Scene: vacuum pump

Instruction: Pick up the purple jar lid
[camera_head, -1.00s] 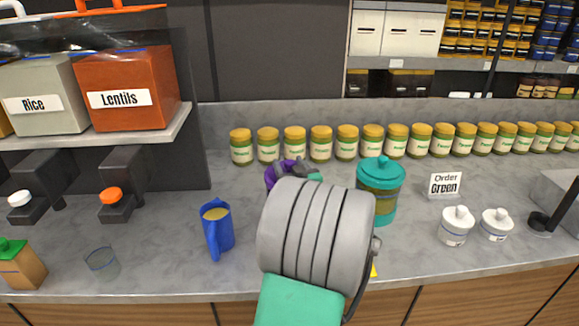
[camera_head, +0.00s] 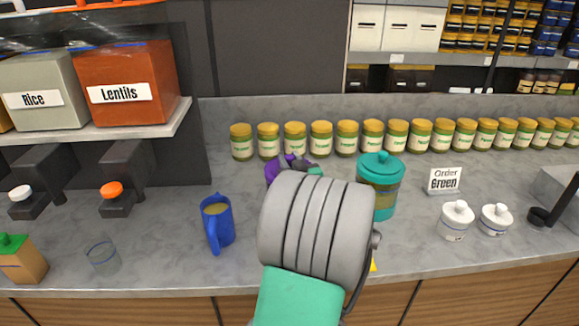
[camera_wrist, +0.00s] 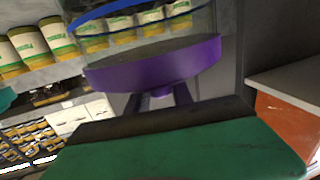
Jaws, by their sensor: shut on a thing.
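The purple jar lid (camera_wrist: 160,64) fills the middle of the wrist view, which looks upside down. It meets the rim of a clear glass jar (camera_wrist: 140,28), and I see no gap between them. A purple knob (camera_wrist: 160,100) stands out from the lid toward my gripper (camera_wrist: 158,112). My gripper's dark finger and green part cover the end of the knob, and the jaws are shut on the lid there. In the head view, only a bit of the purple lid (camera_head: 277,170) shows behind my grey wrist, and the jar below is hidden.
A teal-lidded jar (camera_head: 380,185) stands close on the right. A blue pitcher (camera_head: 217,222) and a glass (camera_head: 103,257) are to the left. Several yellow-lidded jars (camera_head: 347,138) line the back. An order sign (camera_head: 444,180) and two white pots (camera_head: 456,221) stand right.

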